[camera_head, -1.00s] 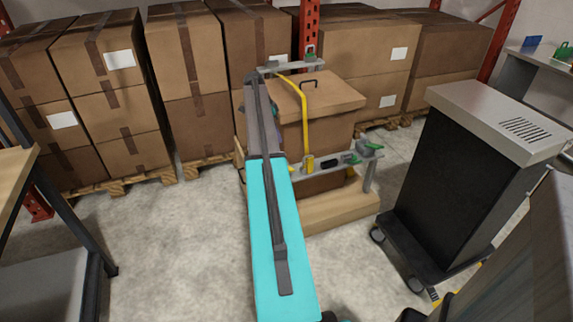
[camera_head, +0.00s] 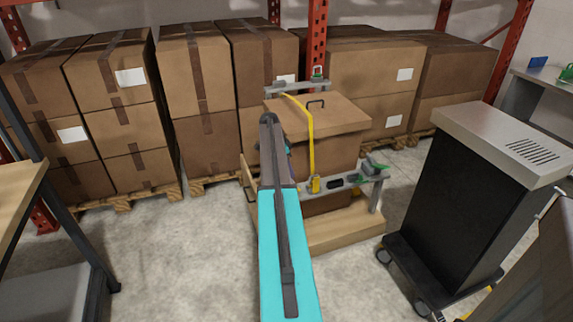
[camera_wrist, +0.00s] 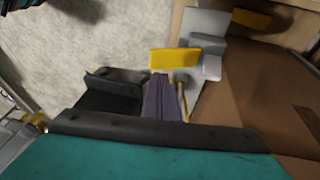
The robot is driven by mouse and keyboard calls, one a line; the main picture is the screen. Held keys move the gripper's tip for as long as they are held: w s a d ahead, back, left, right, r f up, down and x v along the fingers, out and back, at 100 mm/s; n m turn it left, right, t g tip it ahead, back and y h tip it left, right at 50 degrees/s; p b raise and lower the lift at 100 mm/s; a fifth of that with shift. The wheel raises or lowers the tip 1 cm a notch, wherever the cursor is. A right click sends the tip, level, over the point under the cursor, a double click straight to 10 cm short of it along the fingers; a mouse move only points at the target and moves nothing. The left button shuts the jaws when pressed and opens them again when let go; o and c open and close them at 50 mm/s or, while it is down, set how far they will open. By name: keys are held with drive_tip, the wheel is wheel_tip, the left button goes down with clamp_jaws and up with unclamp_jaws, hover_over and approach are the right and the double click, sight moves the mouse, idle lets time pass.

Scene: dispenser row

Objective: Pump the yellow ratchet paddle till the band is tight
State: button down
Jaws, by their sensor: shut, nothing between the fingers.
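In the wrist view, a flat yellow paddle (camera_wrist: 174,58) stands out beside a grey ratchet body (camera_wrist: 205,42). My gripper (camera_wrist: 163,80) is shut and empty; its purple fingers end just below the paddle in the picture. I cannot tell whether they touch it. In the head view, the yellow band (camera_head: 311,135) runs over the lidded brown box (camera_head: 330,116) and down to a yellow fitting (camera_head: 314,184) on the grey lower rail (camera_head: 349,180). My arm hides most of the gripper and the paddle there. Whether the band is slack is unclear.
A dark cabinet with a grey top (camera_head: 462,128) stands on casters at the right. Stacked cartons on pallets (camera_head: 120,199) fill the back. A table (camera_head: 20,190) stands at the left. Bare floor lies left of my arm.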

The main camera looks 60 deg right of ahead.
drive_tip(key=shift+s+a+f, duration=0.15)
drive_tip(key=shift+s+f, duration=0.15)
drive_tip(key=shift+f, duration=0.55)
drive_tip(key=shift+s+a+f, duration=0.1)
drive_tip(key=shift+s+f, duration=0.25)
drive_tip(key=shift+f, duration=0.55)
drive_tip(key=shift+s+a+f, duration=0.15)
drive_tip(key=shift+s+f, duration=0.15)
drive_tip(key=shift+f, duration=0.55)
drive_tip(key=shift+w+a, duration=0.1)
drive_tip(key=shift+a, duration=0.15)
drive_tip(key=shift+f, duration=0.1)
